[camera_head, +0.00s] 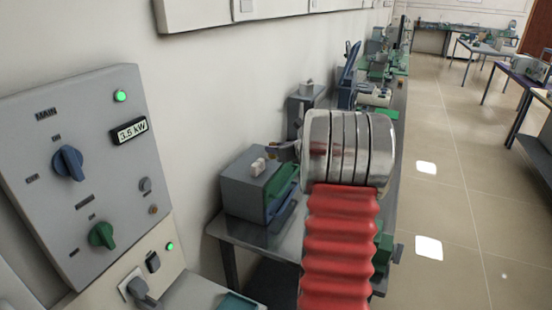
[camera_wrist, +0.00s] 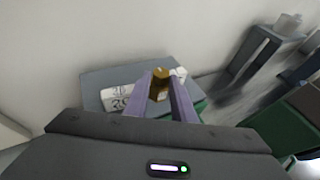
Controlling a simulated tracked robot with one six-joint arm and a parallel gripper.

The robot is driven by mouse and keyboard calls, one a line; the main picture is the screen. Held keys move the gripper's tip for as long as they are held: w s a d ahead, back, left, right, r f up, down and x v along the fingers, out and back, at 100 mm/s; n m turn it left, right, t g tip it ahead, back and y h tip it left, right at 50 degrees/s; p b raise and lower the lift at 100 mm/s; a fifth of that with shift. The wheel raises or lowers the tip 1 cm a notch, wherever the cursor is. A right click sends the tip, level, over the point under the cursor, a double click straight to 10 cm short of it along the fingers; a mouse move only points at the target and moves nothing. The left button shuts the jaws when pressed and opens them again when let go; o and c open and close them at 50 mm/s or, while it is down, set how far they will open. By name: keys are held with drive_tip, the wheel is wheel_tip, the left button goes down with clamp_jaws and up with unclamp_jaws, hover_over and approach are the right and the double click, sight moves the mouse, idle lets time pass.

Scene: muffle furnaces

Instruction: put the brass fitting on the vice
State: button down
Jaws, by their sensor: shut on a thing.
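The brass fitting (camera_wrist: 160,84) is between the two fingers of my gripper (camera_wrist: 164,92) in the wrist view. My gripper is shut on it, above or at the top of a grey box-shaped furnace (camera_wrist: 105,78); I cannot tell whether the fitting touches that top. In the head view my gripper (camera_head: 275,152) points left, just over the same furnace (camera_head: 238,195), partly hidden by my arm. I cannot make out the vice for certain in either view.
The metal bench (camera_head: 240,233) runs back along the wall with more grey, blue and green equipment (camera_head: 347,78). A control panel (camera_head: 85,165) stands at the left. The floor (camera_head: 450,190) at the right is clear.

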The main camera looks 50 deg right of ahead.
sight(275, 157)
drive_tip(key=shift+f, duration=1.85)
drive_tip(key=c, duration=1.8)
unclamp_jaws()
drive_tip(key=shift+o, duration=0.2)
drive_tip(key=shift+s+a+r, duration=0.1)
drive_tip(key=shift+s+r, duration=0.2)
drive_tip(key=shift+s, duration=0.3)
drive_tip(key=v, duration=1)
drive_tip(key=shift+s, duration=0.3)
drive_tip(key=shift+a, duration=0.15)
